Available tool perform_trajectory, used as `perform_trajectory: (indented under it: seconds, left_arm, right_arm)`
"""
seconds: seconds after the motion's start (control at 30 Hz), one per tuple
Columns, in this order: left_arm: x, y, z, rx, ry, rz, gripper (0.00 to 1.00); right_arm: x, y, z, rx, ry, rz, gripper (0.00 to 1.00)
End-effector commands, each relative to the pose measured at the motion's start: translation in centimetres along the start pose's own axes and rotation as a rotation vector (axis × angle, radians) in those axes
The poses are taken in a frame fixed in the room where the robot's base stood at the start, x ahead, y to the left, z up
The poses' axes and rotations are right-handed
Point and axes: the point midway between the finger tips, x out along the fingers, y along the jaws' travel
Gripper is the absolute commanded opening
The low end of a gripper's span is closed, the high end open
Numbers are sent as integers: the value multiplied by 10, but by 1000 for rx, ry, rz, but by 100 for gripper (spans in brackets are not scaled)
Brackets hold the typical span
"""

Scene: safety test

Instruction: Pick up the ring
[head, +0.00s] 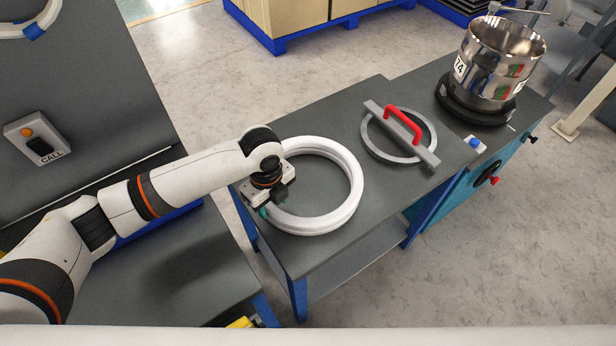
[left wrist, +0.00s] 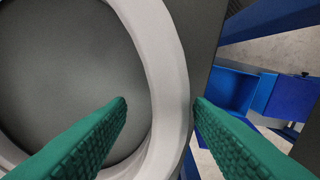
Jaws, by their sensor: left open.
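The white ring (head: 355,190) lies flat on the dark top of a small blue-framed table (head: 350,105). My left gripper (head: 264,208) is at the ring's left side, low over the table's left edge. In the left wrist view the gripper (left wrist: 160,102) is open, with one green ridged finger on each side of the ring's white band (left wrist: 170,75). The left finger shows over the ring's inside, the right finger over its outside. I cannot tell whether either finger touches the ring. My right gripper is not in view.
A grey ring-shaped lid (head: 428,145) with a red handle (head: 403,124) lies farther right on the table. Beyond it a shiny metal pot (head: 500,62) stands on a black base. A grey panel (head: 85,80) with a call button box (head: 38,138) is at left.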

Motion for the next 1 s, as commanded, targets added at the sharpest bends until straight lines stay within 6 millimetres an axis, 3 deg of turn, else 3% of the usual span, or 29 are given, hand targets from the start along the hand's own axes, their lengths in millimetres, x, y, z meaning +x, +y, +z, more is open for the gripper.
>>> perform_trajectory:
  seconds: [0.17,0.47,0.8,1.0]
  left_arm:
    - [0,0,0,0,0,0,47]
    - [0,0,0,0,0,0,0]
    - [-4,1,0,0,0,4,0]
    - [-34,2,-1,1,2,7,0]
  right_arm:
    - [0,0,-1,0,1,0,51]
    - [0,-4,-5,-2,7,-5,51]
    - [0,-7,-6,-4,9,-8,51]
    - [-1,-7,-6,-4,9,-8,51]
